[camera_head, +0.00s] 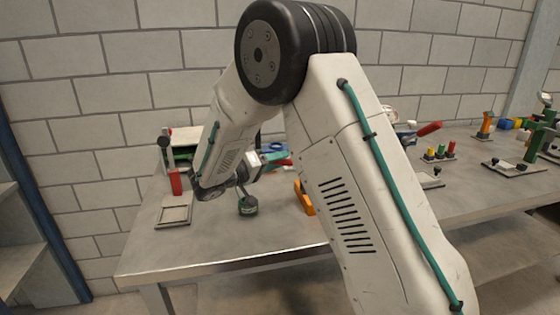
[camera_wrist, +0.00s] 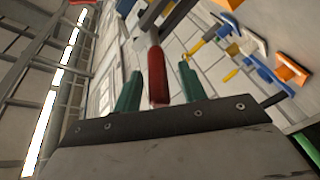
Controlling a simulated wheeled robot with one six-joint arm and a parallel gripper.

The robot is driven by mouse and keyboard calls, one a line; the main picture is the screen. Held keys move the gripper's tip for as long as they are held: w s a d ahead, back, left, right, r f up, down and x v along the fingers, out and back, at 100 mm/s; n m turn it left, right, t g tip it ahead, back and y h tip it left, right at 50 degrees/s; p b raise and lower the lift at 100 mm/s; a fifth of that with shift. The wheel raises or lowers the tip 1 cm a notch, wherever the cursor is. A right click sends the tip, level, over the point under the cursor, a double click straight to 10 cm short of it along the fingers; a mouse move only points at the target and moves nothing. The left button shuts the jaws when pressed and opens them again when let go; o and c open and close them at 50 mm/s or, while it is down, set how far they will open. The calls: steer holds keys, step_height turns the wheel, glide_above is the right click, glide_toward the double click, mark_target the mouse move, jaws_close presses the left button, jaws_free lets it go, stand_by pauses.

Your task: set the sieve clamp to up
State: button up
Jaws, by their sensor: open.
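In the wrist view, my gripper (camera_wrist: 160,72) has two green fingers standing apart. A red handle (camera_wrist: 156,78) shows between them, with a visible gap on each side, so the fingers are not closed on it. The handle runs up to a dark grey metal part (camera_wrist: 152,18) at the top of the picture. It looks like the lever of the sieve clamp, but the rest of the fixture is out of view. In the head view, my forearm reaches down to the left part of the bench, and my fingertips cannot be made out.
The bench (camera_head: 215,250) has free room at its front left. A red block (camera_head: 175,182) stands by a flat framed plate (camera_head: 174,214) at the left. A yellow-orange block (camera_head: 304,198) sits beside my arm. Several fixtures stand at the right, including a red-handled lever (camera_head: 430,129).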

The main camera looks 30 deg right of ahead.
steer(key=a, duration=0.6)
steer(key=shift+s+a, duration=0.2)
steer(key=shift+s, duration=0.2)
steer(key=s+d+f+n+g+y, duration=0.25)
steer(key=s+n+g+y, duration=0.35)
steer(key=s, duration=0.9)
steer(key=s+a+r+t+y, duration=0.1)
steer(key=s+r+t+y, duration=0.1)
steer(key=s+y, duration=0.4)
steer(key=s+a+r+t+y, duration=0.1)
steer(key=s+r+t+y, duration=0.2)
steer(key=s, duration=1.3)
steer(key=r+y, duration=0.1)
steer(key=y, duration=0.1)
steer(key=shift+s+a+r+y, duration=0.2)
steer(key=shift+a+r+y, duration=0.1)
steer(key=shift+r+y, duration=0.1)
